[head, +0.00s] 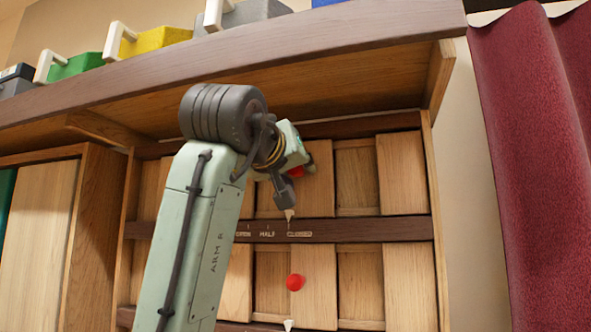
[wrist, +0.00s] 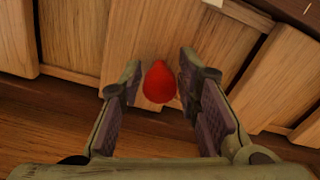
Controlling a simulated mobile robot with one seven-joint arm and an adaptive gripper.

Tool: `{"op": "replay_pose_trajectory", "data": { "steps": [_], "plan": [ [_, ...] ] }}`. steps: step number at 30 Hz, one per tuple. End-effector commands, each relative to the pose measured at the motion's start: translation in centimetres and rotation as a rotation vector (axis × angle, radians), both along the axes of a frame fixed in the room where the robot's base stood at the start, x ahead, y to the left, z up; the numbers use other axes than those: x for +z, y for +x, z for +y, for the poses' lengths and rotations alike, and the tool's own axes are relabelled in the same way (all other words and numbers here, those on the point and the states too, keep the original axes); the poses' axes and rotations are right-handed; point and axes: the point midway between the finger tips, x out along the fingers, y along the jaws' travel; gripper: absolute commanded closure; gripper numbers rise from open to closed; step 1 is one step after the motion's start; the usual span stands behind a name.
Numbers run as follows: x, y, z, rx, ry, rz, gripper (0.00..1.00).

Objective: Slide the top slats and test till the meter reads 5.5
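The top row of upright wooden slats (head: 400,173) fills the upper cabinet panel in the head view. Its red knob (head: 296,171) is partly hidden by my gripper; a white pointer (head: 289,214) below it stands at the mark CLOSED on the dark rail (head: 350,229). In the wrist view, the red knob (wrist: 159,82) sits between the two fingers of my gripper (wrist: 159,78). The fingers are open, with small gaps seen on both sides of the knob. How far the fingertips reach around it I cannot tell. No meter is in view.
A lower row of slats (head: 405,287) has its own red knob (head: 296,282) and white pointer (head: 289,324). A dark shelf (head: 330,42) overhangs the panel and carries yellow (head: 160,38) and green (head: 75,66) cases. A red curtain (head: 530,130) hangs at right.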

Motion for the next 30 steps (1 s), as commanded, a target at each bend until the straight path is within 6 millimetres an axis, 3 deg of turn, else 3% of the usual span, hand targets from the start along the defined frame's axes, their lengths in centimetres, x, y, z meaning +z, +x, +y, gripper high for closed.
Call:
{"op": "replay_pose_trajectory", "data": {
  "steps": [12,26,30],
  "plan": [
    [0.02,-0.03,0.01,0.0,0.0,0.0,1.0],
    [0.03,-0.04,0.01,0.0,0.0,-0.001,1.0],
    [0.04,0.25,0.87,0.0,-0.002,0.0,1.0]
  ]
}}
